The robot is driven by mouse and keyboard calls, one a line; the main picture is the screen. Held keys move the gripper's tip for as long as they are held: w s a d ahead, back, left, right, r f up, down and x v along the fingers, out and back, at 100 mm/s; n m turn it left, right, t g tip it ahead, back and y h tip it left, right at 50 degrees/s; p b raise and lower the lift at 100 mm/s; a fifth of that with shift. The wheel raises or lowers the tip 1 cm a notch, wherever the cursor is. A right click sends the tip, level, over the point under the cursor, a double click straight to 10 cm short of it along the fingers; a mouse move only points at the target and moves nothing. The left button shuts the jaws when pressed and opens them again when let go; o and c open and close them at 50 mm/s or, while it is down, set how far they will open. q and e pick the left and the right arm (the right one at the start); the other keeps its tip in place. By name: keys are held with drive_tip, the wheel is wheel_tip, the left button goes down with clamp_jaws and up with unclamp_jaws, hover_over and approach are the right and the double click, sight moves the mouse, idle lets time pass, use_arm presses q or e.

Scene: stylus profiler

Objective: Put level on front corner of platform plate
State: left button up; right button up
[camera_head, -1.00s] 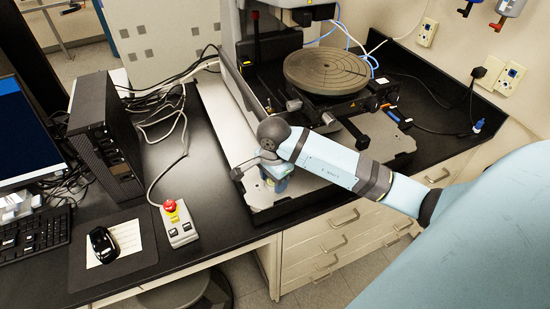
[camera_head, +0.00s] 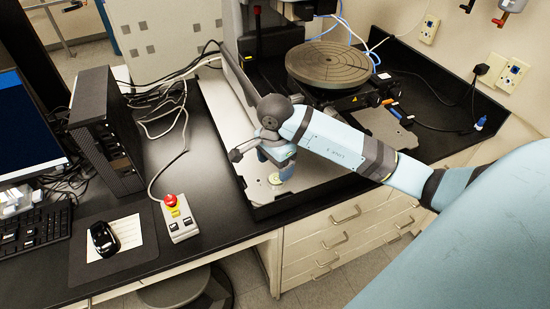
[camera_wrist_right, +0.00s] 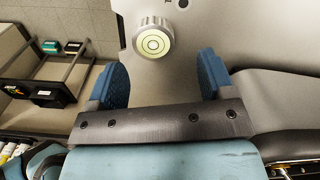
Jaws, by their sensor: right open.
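The level is a small round bubble level with a knurled silver rim and a pale green face. It rests flat on the metal platform plate (camera_head: 318,170), near its front corner, in the head view (camera_head: 275,179). In the right wrist view the level (camera_wrist_right: 153,40) sits just beyond the fingertips, apart from both. My right gripper (camera_wrist_right: 163,75) is open and empty, with blue finger pads to either side. In the head view my right gripper (camera_head: 274,163) is just above the level, with the wrist hiding part of the plate behind. My left gripper is not in view.
A round grooved stage (camera_head: 333,65) stands on the instrument behind the plate. A box with a red button (camera_head: 176,218) lies on the black bench to the left. A mouse (camera_head: 103,238) and a black computer case (camera_head: 105,140) are farther left.

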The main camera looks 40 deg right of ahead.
sight(275, 177)
wheel_tip(275, 177, up, 8)
drive_tip(key=b, duration=0.1)
drive_tip(key=shift+f, duration=0.2)
idle(0.4)
